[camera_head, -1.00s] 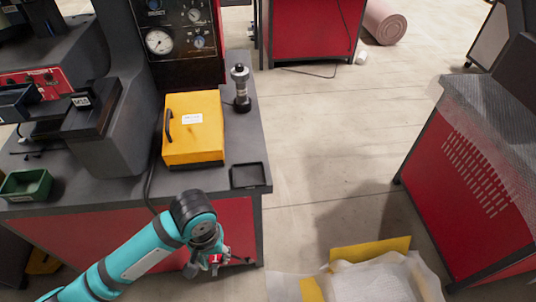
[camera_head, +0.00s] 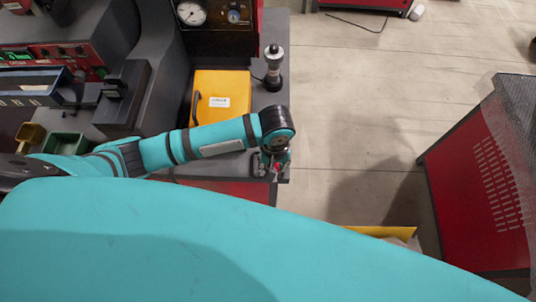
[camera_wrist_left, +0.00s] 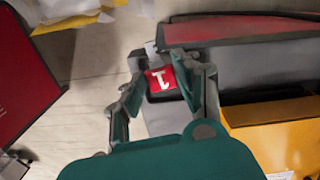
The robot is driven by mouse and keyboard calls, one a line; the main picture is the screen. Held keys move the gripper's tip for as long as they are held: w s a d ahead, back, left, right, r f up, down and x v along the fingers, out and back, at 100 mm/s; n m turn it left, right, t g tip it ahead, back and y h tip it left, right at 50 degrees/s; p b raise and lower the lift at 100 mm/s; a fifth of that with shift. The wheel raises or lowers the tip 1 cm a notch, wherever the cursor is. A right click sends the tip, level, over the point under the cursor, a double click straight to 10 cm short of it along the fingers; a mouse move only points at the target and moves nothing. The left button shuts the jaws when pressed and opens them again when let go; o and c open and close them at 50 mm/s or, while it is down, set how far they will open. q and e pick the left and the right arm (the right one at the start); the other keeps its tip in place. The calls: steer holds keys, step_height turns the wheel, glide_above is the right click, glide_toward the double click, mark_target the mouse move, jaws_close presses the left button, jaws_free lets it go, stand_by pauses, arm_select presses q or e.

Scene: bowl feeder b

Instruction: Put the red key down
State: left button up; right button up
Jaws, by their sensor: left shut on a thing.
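The red key (camera_wrist_left: 161,78), a small red piece with a white mark, is between the fingers of my left gripper (camera_wrist_left: 164,88) in the left wrist view. The gripper is shut on it. In the head view the red key (camera_head: 278,167) is a small red spot at the gripper (camera_head: 275,168), over the front right corner of the grey bench. The arm and gripper cover most of that corner, so I cannot tell whether the key touches anything below. My right gripper is not in view.
A yellow case (camera_head: 221,98) stands on the bench behind my left arm. A grey and black cylindrical device (camera_head: 273,70) stands at the bench's right edge. A green bin (camera_head: 65,144) is at left. A red cabinet (camera_head: 480,165) stands across the open floor.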

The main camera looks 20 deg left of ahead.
arm_select(q)
steer(key=shift+w+a+f, duration=0.15)
steer(key=shift+w+a, duration=0.85)
steer(key=shift+w, duration=0.2)
steer(key=f, duration=0.1)
steer(key=f+p, duration=0.1)
steer(key=w+a+f, duration=0.1)
steer(key=shift+f, duration=0.15)
steer(key=shift+s+d+f, duration=0.1)
steer(key=shift+f, duration=0.05)
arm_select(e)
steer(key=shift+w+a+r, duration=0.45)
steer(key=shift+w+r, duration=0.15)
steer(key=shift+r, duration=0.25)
arm_select(q)
steer(key=o, duration=0.5)
steer(key=shift+f, duration=0.15)
steer(key=shift+o, duration=0.9)
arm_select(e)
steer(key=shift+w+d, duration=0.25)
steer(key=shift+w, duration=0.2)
arm_select(q)
step_height(320, 180, up, 12)
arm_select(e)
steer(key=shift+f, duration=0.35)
